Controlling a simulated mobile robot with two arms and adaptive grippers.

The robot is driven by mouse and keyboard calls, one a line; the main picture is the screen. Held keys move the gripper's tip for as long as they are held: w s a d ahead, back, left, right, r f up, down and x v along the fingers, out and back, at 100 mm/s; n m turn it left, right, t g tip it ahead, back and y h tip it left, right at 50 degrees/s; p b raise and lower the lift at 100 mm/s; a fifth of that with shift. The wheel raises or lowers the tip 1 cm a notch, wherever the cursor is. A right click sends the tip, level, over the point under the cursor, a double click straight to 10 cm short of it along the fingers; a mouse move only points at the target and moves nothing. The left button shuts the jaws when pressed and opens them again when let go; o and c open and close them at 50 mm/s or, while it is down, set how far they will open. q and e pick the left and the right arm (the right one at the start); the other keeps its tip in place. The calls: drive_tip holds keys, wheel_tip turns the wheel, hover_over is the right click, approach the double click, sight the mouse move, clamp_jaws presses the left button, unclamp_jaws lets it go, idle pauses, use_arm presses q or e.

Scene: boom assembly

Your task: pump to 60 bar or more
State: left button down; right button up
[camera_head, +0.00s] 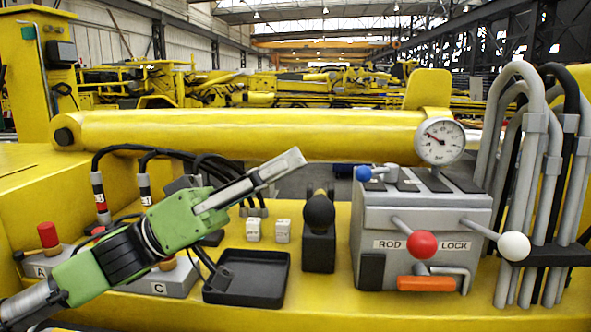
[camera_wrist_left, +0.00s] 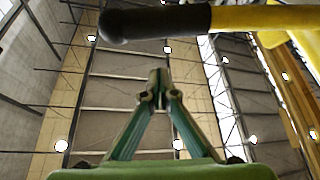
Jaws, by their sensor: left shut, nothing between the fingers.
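The pump lever shows end-on in the head view, its black grip (camera_head: 319,211) toward me above a black block. In the left wrist view the black grip (camera_wrist_left: 155,22) and its yellow rod (camera_wrist_left: 238,17) cross the top of the picture. My left gripper (camera_head: 298,157) is shut and empty, its tips above and left of the grip in the head view. In the left wrist view its fingers (camera_wrist_left: 158,80) meet below the grip in the picture, with a visible gap. The round gauge (camera_head: 440,141) has its needle pointing up-left; its numbers are too small to read. My right gripper is not in view.
A grey valve block (camera_head: 425,215) marked ROD LOCK carries a red-ball lever (camera_head: 422,245), a white-ball lever (camera_head: 513,246) and an orange handle (camera_head: 426,284). Grey pipes (camera_head: 530,180) stand at right. A black tray (camera_head: 247,279) lies below my left arm, near black hoses (camera_head: 110,150).

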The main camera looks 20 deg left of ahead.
use_arm(q)
drive_tip(key=shift+s+d+f+p, duration=0.25)
drive_tip(key=shift+d+f, duration=0.25)
drive_tip(key=shift+f, duration=0.35)
drive_tip(key=shift+s+d+f+p, duration=0.1)
drive_tip(key=shift+d+f+p, duration=0.3)
drive_tip(key=shift+f, duration=0.4)
drive_tip(key=shift+f, duration=0.1)
wheel_tip(320, 180, down, 9)
drive_tip(key=s+m+g+h+b, duration=0.1)
drive_tip(key=s+m+g+b, duration=0.1)
drive_tip(key=b, duration=0.6)
drive_tip(key=m+g, duration=0.1)
drive_tip(key=m, duration=0.1)
drive_tip(key=shift+d+m, duration=0.3)
